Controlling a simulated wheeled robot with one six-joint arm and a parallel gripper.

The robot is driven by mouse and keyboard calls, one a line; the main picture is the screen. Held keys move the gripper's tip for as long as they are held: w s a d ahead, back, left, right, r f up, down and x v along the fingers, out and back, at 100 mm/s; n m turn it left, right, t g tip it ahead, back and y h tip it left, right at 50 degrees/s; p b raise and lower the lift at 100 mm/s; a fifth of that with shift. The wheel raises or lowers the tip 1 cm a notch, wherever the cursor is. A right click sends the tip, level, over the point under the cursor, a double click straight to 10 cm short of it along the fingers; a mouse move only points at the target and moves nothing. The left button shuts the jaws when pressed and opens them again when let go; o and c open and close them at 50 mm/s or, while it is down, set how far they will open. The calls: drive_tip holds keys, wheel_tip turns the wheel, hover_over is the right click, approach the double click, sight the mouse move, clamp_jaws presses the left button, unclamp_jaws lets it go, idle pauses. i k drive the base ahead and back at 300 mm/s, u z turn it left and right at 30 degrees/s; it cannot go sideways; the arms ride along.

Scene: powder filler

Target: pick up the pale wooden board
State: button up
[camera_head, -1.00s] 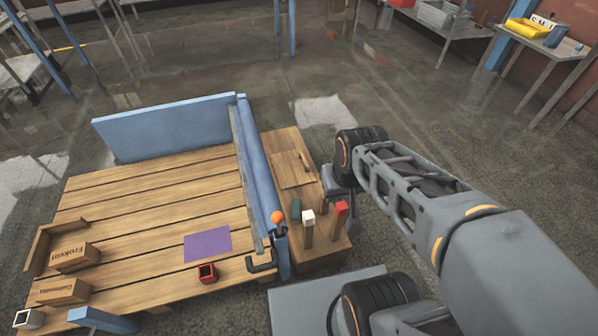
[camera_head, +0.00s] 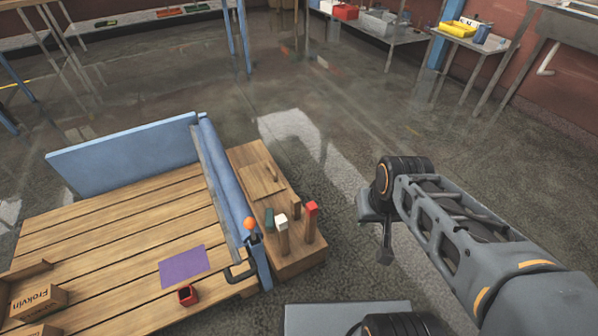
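A pale wooden board (camera_head: 252,184) lies flat on top of a wooden block-like stand (camera_head: 289,264), right of the blue rail. A small wooden bar, perhaps a handle, shows on the board's right part. My gripper (camera_head: 384,243) hangs at the end of my arm, to the right of the stand and apart from the board. It points down and is small and dark. Whether its fingers are open or shut is unclear. Nothing can be made out between them.
A white-topped post (camera_head: 281,221), a red-topped post (camera_head: 311,210) and a green piece (camera_head: 269,219) stand near the board. The slatted table (camera_head: 110,238) with a blue rail (camera_head: 224,178) lies left. Floor right of the stand is open.

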sight(260, 181)
drive_tip(key=z, duration=1.25)
drive_tip(key=i, duration=2.7)
drive_tip(key=z, duration=4)
drive_tip(key=k, duration=2.6)
drive_tip(key=z, duration=1.55)
drive_tip(key=i, duration=0.9)
